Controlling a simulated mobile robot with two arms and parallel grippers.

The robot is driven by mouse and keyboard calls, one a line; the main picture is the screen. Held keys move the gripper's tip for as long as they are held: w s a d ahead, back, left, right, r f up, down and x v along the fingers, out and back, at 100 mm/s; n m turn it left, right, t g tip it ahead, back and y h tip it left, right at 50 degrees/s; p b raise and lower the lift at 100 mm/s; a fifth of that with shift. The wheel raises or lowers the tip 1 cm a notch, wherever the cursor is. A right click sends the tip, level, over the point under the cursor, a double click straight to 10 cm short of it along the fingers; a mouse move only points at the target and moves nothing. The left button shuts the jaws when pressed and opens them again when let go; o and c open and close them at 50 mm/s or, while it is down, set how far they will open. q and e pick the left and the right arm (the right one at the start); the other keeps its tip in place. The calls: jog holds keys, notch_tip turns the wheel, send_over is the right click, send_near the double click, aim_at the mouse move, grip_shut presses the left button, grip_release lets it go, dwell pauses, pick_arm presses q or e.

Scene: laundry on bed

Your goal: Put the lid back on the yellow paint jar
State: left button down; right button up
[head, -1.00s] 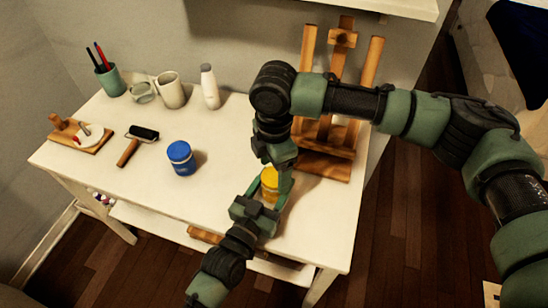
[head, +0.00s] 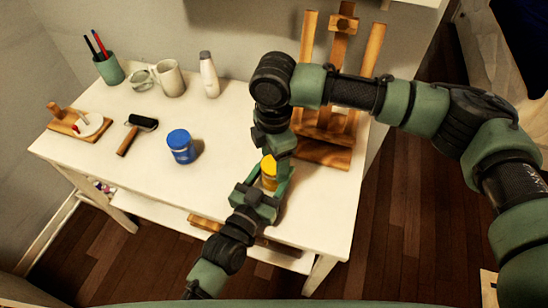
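The yellow paint jar (head: 269,174) stands upright near the front right of the white table (head: 222,195). My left gripper (head: 268,184) comes in from the front, low over the table, with its fingers around the jar's sides; it appears shut on the jar. My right gripper (head: 275,154) points down from above at the jar's top and hides part of it. I cannot tell whether its fingers are open or shut. I cannot make out the lid apart from the jar.
A blue jar (head: 180,147) stands left of the yellow one. A paint roller (head: 137,133), a wooden board (head: 80,125), mugs (head: 169,78), a white bottle (head: 209,75) and a pencil cup (head: 109,70) are farther left. A wooden easel (head: 325,152) stands behind my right gripper.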

aim_at(268, 181)
jog(key=shift+o, duration=0.7)
notch_tip(268, 181, up, 12)
pick_arm(q)
jog(key=shift+c, duration=2.1)
grip_release()
jog(key=shift+v, duration=3.9)
pick_arm(e)
jog(key=shift+f, duration=0.15)
